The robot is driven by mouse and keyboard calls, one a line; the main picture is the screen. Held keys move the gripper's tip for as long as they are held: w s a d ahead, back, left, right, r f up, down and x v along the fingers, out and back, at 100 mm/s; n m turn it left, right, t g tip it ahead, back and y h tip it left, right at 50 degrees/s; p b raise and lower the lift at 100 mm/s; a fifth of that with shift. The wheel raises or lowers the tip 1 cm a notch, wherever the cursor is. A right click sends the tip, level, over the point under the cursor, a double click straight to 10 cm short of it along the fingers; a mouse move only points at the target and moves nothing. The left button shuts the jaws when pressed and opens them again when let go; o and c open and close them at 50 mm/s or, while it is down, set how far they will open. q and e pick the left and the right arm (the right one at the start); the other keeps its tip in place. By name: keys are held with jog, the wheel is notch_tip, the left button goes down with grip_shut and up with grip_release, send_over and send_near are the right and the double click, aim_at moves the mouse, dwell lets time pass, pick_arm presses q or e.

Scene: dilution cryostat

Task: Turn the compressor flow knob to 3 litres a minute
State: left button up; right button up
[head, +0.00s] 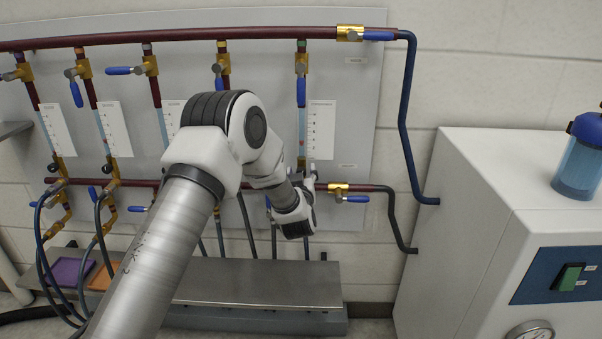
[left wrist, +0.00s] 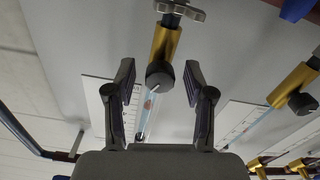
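The compressor flow knob (left wrist: 160,75) is a dark round knob with a pale pointer line, on a brass valve body (left wrist: 165,43). My left gripper (left wrist: 158,78) is open, with one finger on each side of the knob and a visible gap on both sides. Its depth relative to the knob is hard to tell. The flow tube (left wrist: 147,112) with a red float stands beside a scale card (left wrist: 106,100). In the head view, my left gripper (head: 308,176) is at the foot of the rightmost tube (head: 302,125), beside its scale card (head: 321,125), and largely hides the knob. My right gripper is out of view.
Similar tubes with brass valves and blue levers fill the grey panel (head: 345,90) to the left. A neighbouring knob (left wrist: 302,102) shows in the wrist view. A metal bench (head: 260,284) lies below. A white cabinet (head: 480,200) stands to the right, joined by pipes.

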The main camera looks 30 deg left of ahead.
pick_arm(q)
jog(key=v, duration=1.2)
jog(key=shift+d+f, duration=0.1)
jog(key=shift+f, duration=0.1)
dwell(1.2)
